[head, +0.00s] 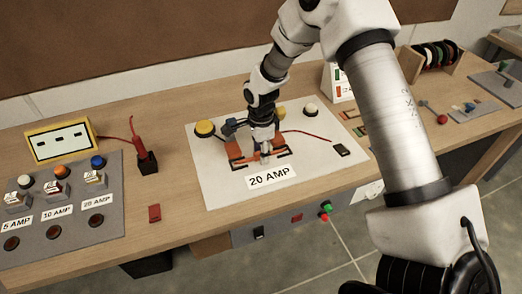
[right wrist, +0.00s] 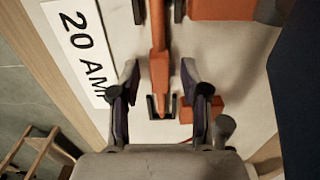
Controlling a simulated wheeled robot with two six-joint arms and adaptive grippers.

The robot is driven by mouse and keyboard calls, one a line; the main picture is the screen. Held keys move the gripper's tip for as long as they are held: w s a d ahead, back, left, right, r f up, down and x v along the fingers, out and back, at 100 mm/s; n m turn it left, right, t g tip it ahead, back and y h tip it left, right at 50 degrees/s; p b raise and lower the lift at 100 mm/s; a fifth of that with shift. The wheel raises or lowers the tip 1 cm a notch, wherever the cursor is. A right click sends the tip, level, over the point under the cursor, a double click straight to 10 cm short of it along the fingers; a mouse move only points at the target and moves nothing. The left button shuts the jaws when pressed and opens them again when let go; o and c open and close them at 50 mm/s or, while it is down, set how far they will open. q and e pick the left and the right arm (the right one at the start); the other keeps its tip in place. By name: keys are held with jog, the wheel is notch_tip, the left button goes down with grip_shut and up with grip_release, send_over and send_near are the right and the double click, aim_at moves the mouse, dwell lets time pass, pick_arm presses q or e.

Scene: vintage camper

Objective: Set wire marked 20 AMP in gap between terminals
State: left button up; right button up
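My right gripper (head: 264,150) is low over the white board (head: 220,185), just behind its "20 AMP" label (head: 272,177). In the right wrist view its two fingers (right wrist: 160,75) are apart, one on each side of an orange, copper-like bar (right wrist: 160,70), with clearance visible on both sides. The bar's near end sits at a small dark cradle (right wrist: 153,107). Orange terminal pieces (head: 238,153) show beside the gripper; it partly hides the gap between them. The holder above the left panel's "20 AMP" label (head: 95,179) bears a white tag. My left gripper is out of view.
The board carries a yellow dome (head: 205,128), a white knob (head: 310,108) and a red lead (head: 305,134) to a black block (head: 342,150). A grey panel (head: 120,222) with tagged holders is at left. A red-handled tool (head: 136,133) stands in a black holder.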

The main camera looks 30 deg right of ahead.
notch_tip(320, 180, up, 12)
dwell(0.6)
